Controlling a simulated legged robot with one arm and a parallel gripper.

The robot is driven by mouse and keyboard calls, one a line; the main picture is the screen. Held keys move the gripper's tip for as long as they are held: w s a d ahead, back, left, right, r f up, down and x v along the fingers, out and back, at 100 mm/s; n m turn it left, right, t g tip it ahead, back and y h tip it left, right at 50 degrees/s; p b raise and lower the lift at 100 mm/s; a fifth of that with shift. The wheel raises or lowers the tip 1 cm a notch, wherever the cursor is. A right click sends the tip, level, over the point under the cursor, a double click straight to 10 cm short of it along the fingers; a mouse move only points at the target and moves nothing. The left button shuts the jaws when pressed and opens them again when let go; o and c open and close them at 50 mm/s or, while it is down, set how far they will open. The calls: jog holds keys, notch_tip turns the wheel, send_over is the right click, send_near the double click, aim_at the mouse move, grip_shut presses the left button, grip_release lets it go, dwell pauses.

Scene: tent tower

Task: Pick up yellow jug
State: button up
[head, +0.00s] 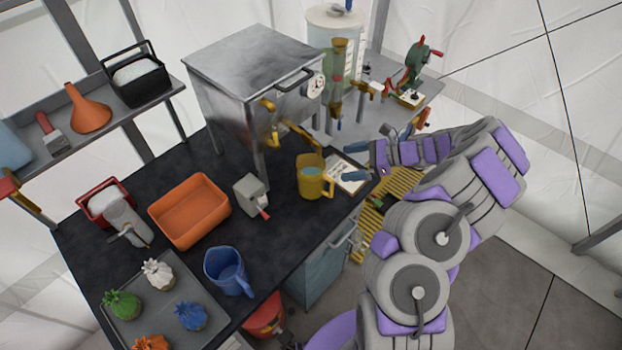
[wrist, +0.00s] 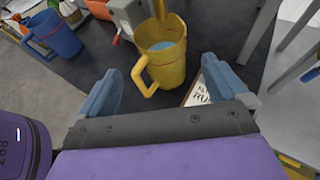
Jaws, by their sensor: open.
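The yellow jug (head: 311,178) stands upright on the black worktop (head: 290,220), with pale blue liquid inside. In the wrist view the jug (wrist: 165,55) is ahead of my gripper, its handle turned toward the left and toward me. My gripper (head: 352,160) is to the right of the jug in the head view, apart from it. In the wrist view my gripper (wrist: 165,85) has its two blue fingers spread wide, with nothing between them close up.
A white printed sheet (head: 348,174) lies just right of the jug. A grey box-shaped device (head: 250,195) stands to its left, and a metal tank (head: 250,90) with a yellow tap is behind. A blue jug (head: 228,271) and an orange tray (head: 190,210) stand further left.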

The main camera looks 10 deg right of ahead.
aim_at(319, 165)
jog(key=b+x, duration=0.2)
jog(key=x, duration=0.8)
jog(key=shift+w+a, duration=0.15)
jog(key=shift+c, duration=0.4)
jog(key=c, duration=1.6)
jog(key=shift+c, duration=0.2)
jog(key=shift+r, duration=0.1)
